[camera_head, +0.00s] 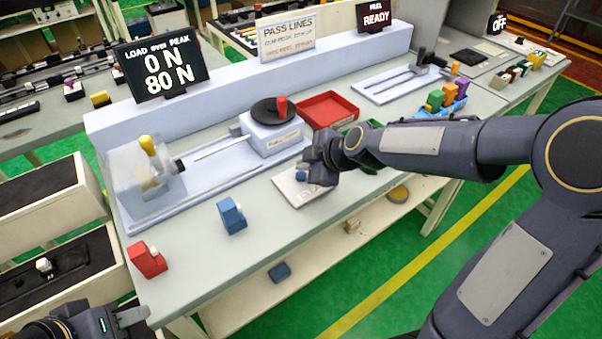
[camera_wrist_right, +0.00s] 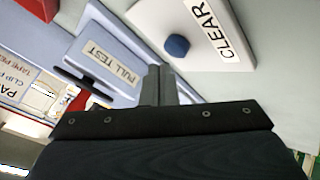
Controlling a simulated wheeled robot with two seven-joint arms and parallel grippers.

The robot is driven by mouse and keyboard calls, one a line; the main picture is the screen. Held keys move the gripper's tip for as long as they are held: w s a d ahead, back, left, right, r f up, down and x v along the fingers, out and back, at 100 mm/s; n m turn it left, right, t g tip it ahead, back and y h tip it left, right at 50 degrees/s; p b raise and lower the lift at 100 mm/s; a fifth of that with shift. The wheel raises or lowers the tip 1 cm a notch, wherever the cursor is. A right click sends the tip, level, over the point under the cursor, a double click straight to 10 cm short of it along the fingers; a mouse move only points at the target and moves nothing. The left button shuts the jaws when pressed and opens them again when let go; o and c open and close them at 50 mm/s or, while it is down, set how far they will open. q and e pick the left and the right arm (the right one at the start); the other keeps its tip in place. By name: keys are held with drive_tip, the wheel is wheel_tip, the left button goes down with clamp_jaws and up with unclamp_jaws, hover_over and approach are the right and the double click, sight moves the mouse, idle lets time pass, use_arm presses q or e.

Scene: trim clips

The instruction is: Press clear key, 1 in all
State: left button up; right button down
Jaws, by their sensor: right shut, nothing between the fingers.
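The clear key is a white plate (camera_head: 291,194) on the bench's front part with a round blue button (camera_head: 301,175). In the right wrist view the button (camera_wrist_right: 177,46) sits beside the label CLEAR (camera_wrist_right: 216,30). My right gripper (camera_head: 312,172) is low over the plate and partly hides it. In the right wrist view its fingers (camera_wrist_right: 159,70) are together and empty, with their tips a little below and left of the button in the picture. I cannot tell whether they touch the plate. My left gripper (camera_head: 132,318) is at the bottom left, away from the key, partly cut off.
The pull test unit (camera_head: 272,135) with a black wheel and red knob stands behind the plate. A red tray (camera_head: 327,110) is to its right. Blue (camera_head: 232,215) and red (camera_head: 147,260) clips lie on the bench at left. Displays read 0 N, 80 N (camera_head: 163,68) and READY (camera_head: 376,16).

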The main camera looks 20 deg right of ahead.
sight(305, 176)
drive_tip(key=shift+f, duration=0.1)
idle(0.4)
drive_tip(key=shift+f+b, duration=0.35)
drive_tip(key=shift+b, duration=0.35)
drive_tip(key=shift+f+b, duration=0.5)
drive_tip(key=shift+b, duration=0.1)
idle(0.4)
drive_tip(key=shift+r, duration=0.15)
idle(0.3)
drive_tip(key=shift+r+p, duration=0.5)
drive_tip(key=shift+r, duration=0.25)
drive_tip(key=shift+r, duration=0.1)
drive_tip(key=shift+r+p, duration=1.75)
drive_tip(key=shift+r, duration=0.7)
